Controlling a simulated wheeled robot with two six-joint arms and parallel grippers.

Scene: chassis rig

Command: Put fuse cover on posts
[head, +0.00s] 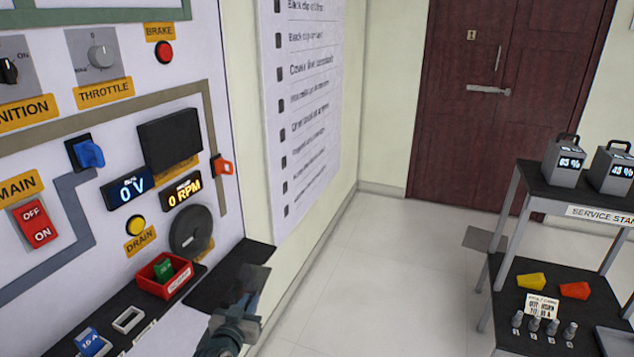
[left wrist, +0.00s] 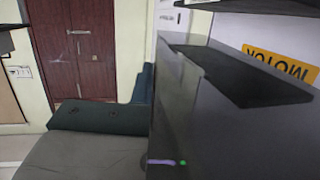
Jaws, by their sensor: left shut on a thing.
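My left gripper (head: 240,312) is at the bottom centre of the head view, in front of the dark ledge. It is shut on a smoky, see-through plate (head: 254,282), which looks like the fuse cover and stands up above the fingers. In the left wrist view the fuse cover (left wrist: 235,125) looks like a large grey pane filling the right side. A black panel (head: 170,140) with a yellow label under it is on the wall board, apart from the gripper. I cannot make out the posts. My right gripper is out of view.
A red bin (head: 165,277) with a green fuse, a white frame (head: 128,320) and a blue fuse (head: 90,342) are on the dark ledge (head: 215,282) left of the gripper. An orange latch (head: 222,167) sticks out of the board. A service stand (head: 555,195) is at right; open floor lies between.

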